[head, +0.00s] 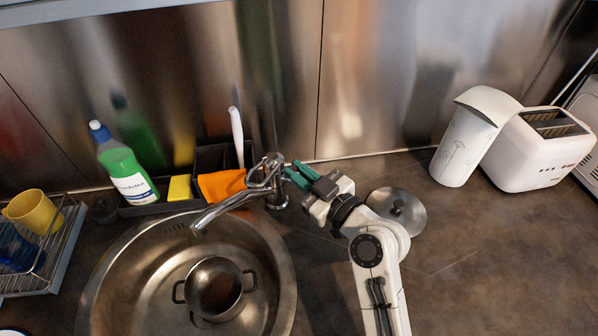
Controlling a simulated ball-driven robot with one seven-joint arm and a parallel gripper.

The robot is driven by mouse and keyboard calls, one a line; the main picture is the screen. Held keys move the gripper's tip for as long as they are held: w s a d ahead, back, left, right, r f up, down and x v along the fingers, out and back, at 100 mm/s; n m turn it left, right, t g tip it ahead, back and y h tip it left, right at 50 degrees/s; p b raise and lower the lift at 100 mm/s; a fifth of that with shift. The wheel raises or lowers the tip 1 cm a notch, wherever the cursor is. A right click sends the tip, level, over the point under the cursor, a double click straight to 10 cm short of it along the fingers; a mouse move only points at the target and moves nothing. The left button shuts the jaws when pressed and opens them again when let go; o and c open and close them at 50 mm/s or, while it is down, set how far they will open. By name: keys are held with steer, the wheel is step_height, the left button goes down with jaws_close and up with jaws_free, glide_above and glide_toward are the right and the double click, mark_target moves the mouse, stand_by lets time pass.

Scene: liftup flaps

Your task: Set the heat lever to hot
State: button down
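The chrome faucet (232,201) stands behind the sink, its spout reaching left and down over the basin. Its heat lever (262,172) is on top of the faucet body. My gripper (292,175) has green fingers and comes in from the right. Its fingertips are close beside the faucet top, on the right of the lever. I cannot tell whether they touch it, or how far the fingers are apart.
A pot (214,288) sits in the round sink (120,262). A caddy with an orange cloth (221,184) and a soap bottle (125,172) are left of the faucet. A pot lid (410,212) lies right of my gripper. A white pitcher (462,140) and toaster (520,165) stand farther right.

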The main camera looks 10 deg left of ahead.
steer(key=shift+r, duration=0.1)
stand_by(0.3)
steer(key=shift+w+d+m+g+h+p, duration=0.15)
steer(key=shift+w+m+g+h+p, duration=0.2)
steer(key=shift+w+m+g+p, duration=0.85)
steer(key=shift+w+d+m+g+h+p, duration=0.2)
steer(key=shift+w+m+g+h+p, duration=0.3)
steer(key=shift+m+p, duration=1.1)
steer(key=shift+w+d+m+g+h+p, duration=0.15)
steer(key=shift+w+m+g+h+p, duration=0.1)
steer(key=shift+w+m+g+p, duration=0.95)
steer(key=shift+s+f, duration=0.2)
steer(key=c, duration=1.4)
jaws_free()
steer(key=shift+c, duration=0.2)
